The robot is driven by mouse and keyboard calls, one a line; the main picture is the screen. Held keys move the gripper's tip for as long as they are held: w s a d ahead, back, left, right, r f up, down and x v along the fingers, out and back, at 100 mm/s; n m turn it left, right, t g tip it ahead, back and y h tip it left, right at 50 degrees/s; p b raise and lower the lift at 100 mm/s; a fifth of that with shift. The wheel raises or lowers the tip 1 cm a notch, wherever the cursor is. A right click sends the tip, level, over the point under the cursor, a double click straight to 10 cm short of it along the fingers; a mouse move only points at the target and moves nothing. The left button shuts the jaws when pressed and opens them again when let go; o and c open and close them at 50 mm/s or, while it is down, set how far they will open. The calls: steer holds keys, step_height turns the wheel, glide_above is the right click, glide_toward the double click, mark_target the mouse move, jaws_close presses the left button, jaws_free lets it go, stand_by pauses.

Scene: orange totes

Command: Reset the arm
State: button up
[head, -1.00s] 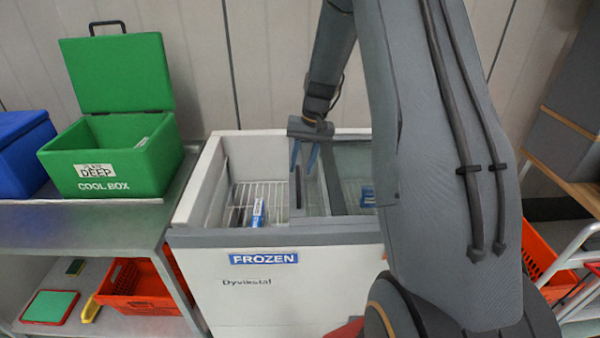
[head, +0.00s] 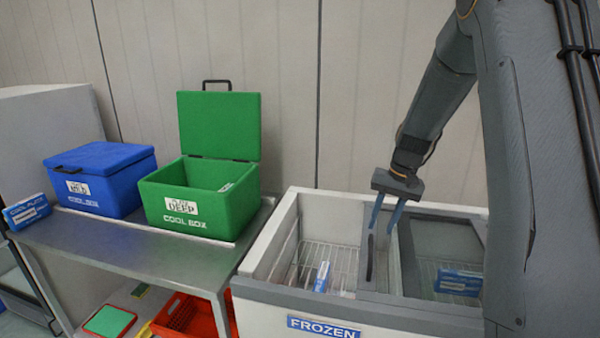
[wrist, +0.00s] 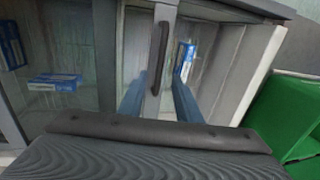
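My gripper (head: 384,216) hangs over the middle of the white freezer (head: 267,238), above the dark handle (head: 370,256) of its sliding lid. Its two blue fingers are apart with nothing held between them. In the wrist view the fingers of my gripper (wrist: 152,100) stand on either side of the handle (wrist: 158,58); I cannot tell whether they touch it. The left part of the freezer is open and shows a blue and white pack (head: 321,277) on a wire rack. Another pack (head: 459,281) lies under the glass on the right.
A green cool box (head: 200,208) with its lid raised and a shut blue cool box (head: 98,186) stand on a steel table (head: 130,243) left of the freezer. A blue and white carton (head: 27,211) is at the table's left end. A red crate (head: 186,315) is below.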

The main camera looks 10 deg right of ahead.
steer(key=s+a+n, duration=0.1)
steer(key=s+a, duration=0.3)
steer(key=s, duration=0.4)
steer(key=s+a+n+h, duration=0.1)
steer(key=s+a+n, duration=0.1)
steer(key=s+a, duration=0.3)
steer(key=s+a+n+h, duration=0.1)
steer(key=s+a, duration=0.3)
steer(key=s, duration=0.7)
steer(key=shift+a+r+t, duration=0.25)
steer(key=shift+r+t, duration=0.05)
